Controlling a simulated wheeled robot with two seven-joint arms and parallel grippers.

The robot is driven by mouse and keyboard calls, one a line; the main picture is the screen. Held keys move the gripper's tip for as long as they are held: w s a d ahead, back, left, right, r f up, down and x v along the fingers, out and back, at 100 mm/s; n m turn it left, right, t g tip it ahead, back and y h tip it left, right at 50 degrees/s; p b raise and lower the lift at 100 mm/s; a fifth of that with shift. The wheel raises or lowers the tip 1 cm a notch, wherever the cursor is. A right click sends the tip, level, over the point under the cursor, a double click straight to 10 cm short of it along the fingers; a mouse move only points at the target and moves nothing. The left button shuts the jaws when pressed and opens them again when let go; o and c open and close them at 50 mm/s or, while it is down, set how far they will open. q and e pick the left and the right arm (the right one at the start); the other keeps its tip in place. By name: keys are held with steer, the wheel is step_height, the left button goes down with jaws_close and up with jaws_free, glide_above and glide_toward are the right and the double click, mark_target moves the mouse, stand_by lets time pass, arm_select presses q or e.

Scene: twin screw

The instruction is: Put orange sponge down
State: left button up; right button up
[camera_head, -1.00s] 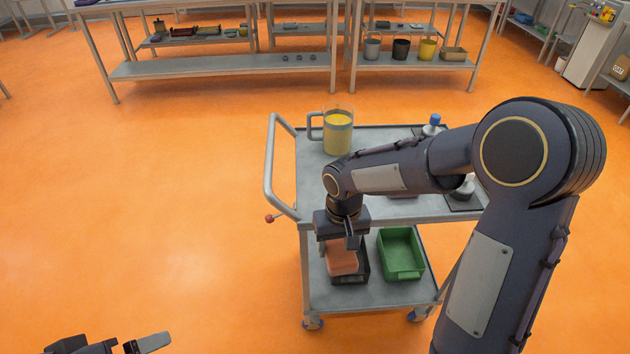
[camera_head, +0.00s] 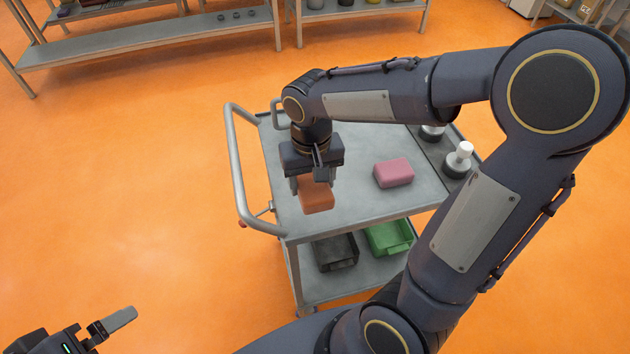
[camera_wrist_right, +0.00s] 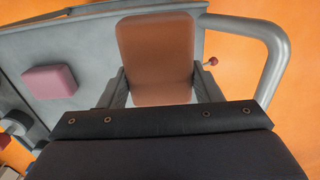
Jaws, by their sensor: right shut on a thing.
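The orange sponge (camera_head: 316,197) is held by my right gripper (camera_head: 313,183) near the left end of the cart's top shelf (camera_head: 352,213). In the right wrist view the sponge (camera_wrist_right: 157,58) sits between the two fingers of the gripper (camera_wrist_right: 162,88). The frames do not clearly show whether its underside touches the shelf. My left gripper (camera_head: 112,325) is at the lower left of the head view, away from the cart; only part of it shows.
A pink sponge (camera_head: 394,172) lies on the top shelf, right of the orange one. White-topped bottles (camera_head: 459,157) stand in a dark tray at the right. Black (camera_head: 335,251) and green (camera_head: 389,238) bins sit on the lower shelf. The cart handle (camera_head: 237,165) rises at the left.

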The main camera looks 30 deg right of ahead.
steer(key=w+d+f, duration=0.1)
steer(key=f, duration=0.1)
steer(key=w+d+f, duration=0.1)
steer(key=w+f, duration=0.1)
steer(key=w+d+f, duration=0.1)
steer(key=f, duration=0.1)
steer(key=shift+w+d+f, duration=0.1)
steer(key=shift+w+d, duration=0.25)
steer(key=shift+w, duration=0.05)
steer(key=shift+w+d+f, duration=0.1)
steer(key=shift+w+f, duration=0.1)
steer(key=shift+f, duration=1.6)
steer(key=shift+f+b, duration=0.2)
steer(key=shift+b, duration=0.15)
steer(key=o, duration=1)
steer(key=shift+o, duration=0.2)
steer(key=shift+r, duration=0.2)
